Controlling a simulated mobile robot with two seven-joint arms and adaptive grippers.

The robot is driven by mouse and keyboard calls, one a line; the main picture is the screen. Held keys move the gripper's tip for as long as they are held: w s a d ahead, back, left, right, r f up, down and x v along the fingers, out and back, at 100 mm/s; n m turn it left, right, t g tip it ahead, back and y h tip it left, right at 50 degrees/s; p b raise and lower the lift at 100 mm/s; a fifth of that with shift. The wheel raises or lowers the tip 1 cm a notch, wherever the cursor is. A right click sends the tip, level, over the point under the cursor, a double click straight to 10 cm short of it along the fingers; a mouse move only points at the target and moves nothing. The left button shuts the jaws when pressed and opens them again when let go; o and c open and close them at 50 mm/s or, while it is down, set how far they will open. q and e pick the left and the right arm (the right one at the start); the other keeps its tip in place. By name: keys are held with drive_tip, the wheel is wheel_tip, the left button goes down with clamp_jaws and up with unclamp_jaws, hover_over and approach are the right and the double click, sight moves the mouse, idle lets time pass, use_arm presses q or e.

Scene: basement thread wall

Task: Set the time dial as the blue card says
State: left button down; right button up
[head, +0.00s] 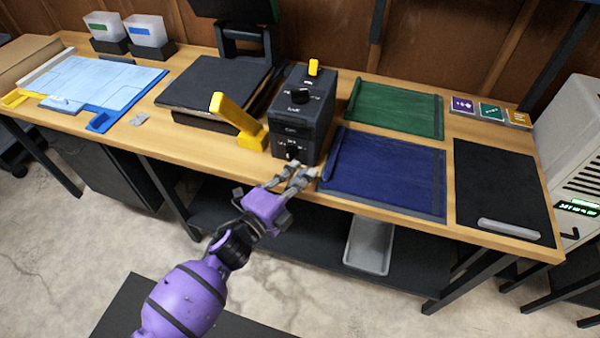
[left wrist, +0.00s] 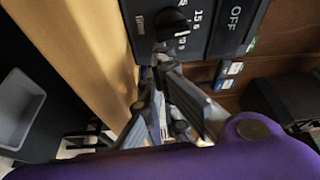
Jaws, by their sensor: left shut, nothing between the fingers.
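The time dial (head: 292,151) is a black knob low on the front of the dark control box (head: 314,133). In the left wrist view the dial (left wrist: 172,22) shows close up, with "15 s" and "OFF" printed near it; its exact setting is unclear. My left gripper (head: 297,175) is shut and empty, just in front of the dial. In the left wrist view its fingertips (left wrist: 161,55) are right by the knob; I cannot tell whether they touch it. I cannot pick out a blue card for certain. My right gripper is out of view.
The box also bears a larger knob (head: 300,96) and a yellow switch (head: 313,67). The press with its yellow handle (head: 232,114) stands left. Green (head: 398,106) and blue (head: 385,172) cloths lie right. Purple (head: 463,104), teal (head: 492,112) and orange (head: 518,118) cards stand behind.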

use_arm(q)
drive_tip(key=v, duration=1.2)
drive_tip(key=shift+f, duration=0.15)
